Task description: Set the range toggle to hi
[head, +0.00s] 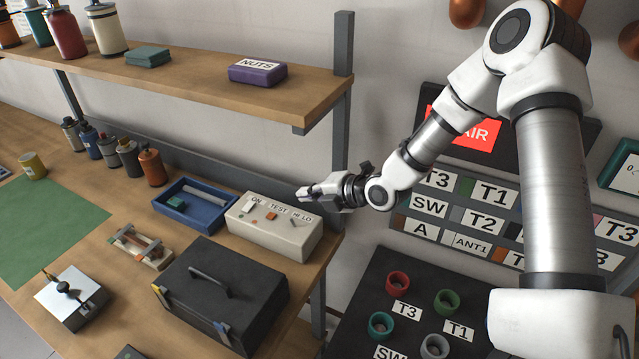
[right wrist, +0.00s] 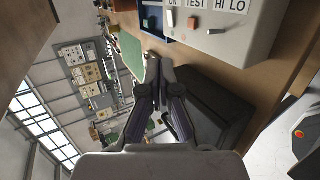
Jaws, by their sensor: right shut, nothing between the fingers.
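The white test box (head: 262,240) stands on the wooden bench, with ON, TEST and HI LO labels on its sloped top. The range toggle (head: 293,222) is a small lever below the HI LO label; I cannot tell which way it leans. In the right wrist view, the toggle (right wrist: 216,31) shows under the HI LO label, right of my fingers. My right gripper (head: 302,194) is shut and empty, above the back right part of the box and apart from the toggle. It also shows in the wrist view (right wrist: 158,72). My left gripper is not in view.
A blue tray (head: 216,218) stands left of the box. A black case (head: 222,317) with a handle lies in front. A shelf (head: 200,88) with a purple NUTS box (head: 257,72) hangs above. Labelled dark panels (head: 470,215) stand at the right.

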